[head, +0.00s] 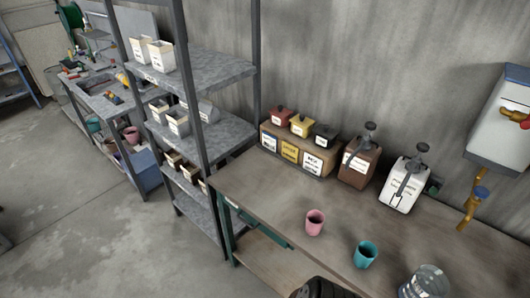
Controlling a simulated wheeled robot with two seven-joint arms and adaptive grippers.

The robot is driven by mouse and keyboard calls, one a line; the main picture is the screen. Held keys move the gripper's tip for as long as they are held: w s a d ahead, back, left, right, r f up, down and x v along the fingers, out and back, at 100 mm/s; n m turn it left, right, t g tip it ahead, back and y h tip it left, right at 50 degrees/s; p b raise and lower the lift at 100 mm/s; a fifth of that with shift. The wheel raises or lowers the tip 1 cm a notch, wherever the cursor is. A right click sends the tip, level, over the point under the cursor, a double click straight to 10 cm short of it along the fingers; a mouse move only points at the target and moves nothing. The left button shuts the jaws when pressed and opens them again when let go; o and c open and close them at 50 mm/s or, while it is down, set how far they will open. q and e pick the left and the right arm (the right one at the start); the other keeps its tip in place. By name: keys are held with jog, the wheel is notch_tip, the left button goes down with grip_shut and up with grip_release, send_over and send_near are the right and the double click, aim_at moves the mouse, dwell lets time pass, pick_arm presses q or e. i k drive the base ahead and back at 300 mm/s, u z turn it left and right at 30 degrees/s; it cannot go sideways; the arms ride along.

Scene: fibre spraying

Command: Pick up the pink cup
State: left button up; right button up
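The pink cup (315,222) stands upright on the workbench (270,200), near its front edge. A teal cup (366,254) stands to its right and a little nearer, apart from it. Neither of my grippers can be made out in the head view. Nothing touches or covers the pink cup.
A clear container (425,284) stands right of the teal cup. A dark round thing (322,288) is cut off at the bottom edge; I cannot tell what it is. Behind are lidded boxes (299,150), a brown dispenser (359,165) and a white one (404,185). Shelving (205,70) stands left.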

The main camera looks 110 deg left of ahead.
aim_at(316, 219)
jog(key=u, duration=0.25)
jog(key=k, duration=0.15)
jog(key=u, duration=3.2)
